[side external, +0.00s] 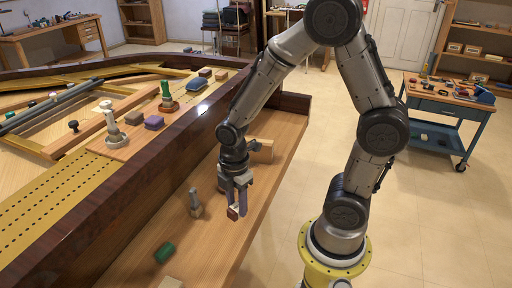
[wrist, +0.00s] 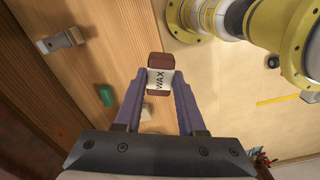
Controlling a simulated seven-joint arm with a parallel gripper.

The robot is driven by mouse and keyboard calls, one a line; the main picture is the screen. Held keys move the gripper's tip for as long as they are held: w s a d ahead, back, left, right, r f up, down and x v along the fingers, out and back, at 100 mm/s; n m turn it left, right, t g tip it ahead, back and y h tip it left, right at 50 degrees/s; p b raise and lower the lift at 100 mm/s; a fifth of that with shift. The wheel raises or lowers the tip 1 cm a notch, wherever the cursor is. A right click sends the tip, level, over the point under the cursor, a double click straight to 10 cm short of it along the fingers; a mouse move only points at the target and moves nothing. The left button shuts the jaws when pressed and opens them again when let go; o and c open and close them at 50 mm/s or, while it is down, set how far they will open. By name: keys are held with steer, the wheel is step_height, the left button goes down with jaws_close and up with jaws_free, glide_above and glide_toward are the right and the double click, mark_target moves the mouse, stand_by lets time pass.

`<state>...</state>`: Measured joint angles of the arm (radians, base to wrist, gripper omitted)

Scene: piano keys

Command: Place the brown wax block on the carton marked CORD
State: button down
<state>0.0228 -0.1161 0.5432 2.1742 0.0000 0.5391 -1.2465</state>
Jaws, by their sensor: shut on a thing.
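My gripper (side external: 238,198) points down over the light wooden ledge and is shut on the brown wax block (side external: 232,213). In the wrist view, the block (wrist: 160,59) sits between the tips of my gripper (wrist: 159,82), with a white band reading WAX around its middle. It appears held above the ledge, but the gap beneath is hard to judge. I cannot read the mark CORD in either view.
A grey-and-wood tool (side external: 195,206) and a green piece (side external: 164,253) lie on the ledge left of my gripper. A pale block (side external: 170,283) is at the bottom edge. The piano's dark raised rail (side external: 150,165) borders the ledge. Bare ledge lies between these things.

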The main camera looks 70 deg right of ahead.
steer(key=w+d+r+m, duration=0.3)
steer(key=w+d+m, duration=0.1)
steer(key=d, duration=0.4)
steer(key=w+d+r+m, duration=0.3)
steer(key=w+d+m, duration=0.15)
steer(key=d, duration=0.35)
steer(key=s+d+r+m, duration=0.15)
steer(key=d+m, duration=0.25)
steer(key=d, duration=0.7)
steer(key=m, duration=0.2)
glide_above(258, 140)
steer(key=a, duration=0.1)
steer(key=shift+n, duration=0.25)
steer(key=f, duration=0.9)
steer(key=shift+s+f, duration=0.3)
steer(key=shift+f, duration=0.05)
steer(key=shift+w+d+f, duration=0.2)
steer(key=shift+d+f, duration=0.05)
steer(key=shift+f, duration=0.2)
steer(key=shift+w+d+f, duration=0.15)
steer(key=shift+d+f, duration=0.05)
steer(key=shift+f, duration=1.5)
steer(key=shift+f, duration=0.2)
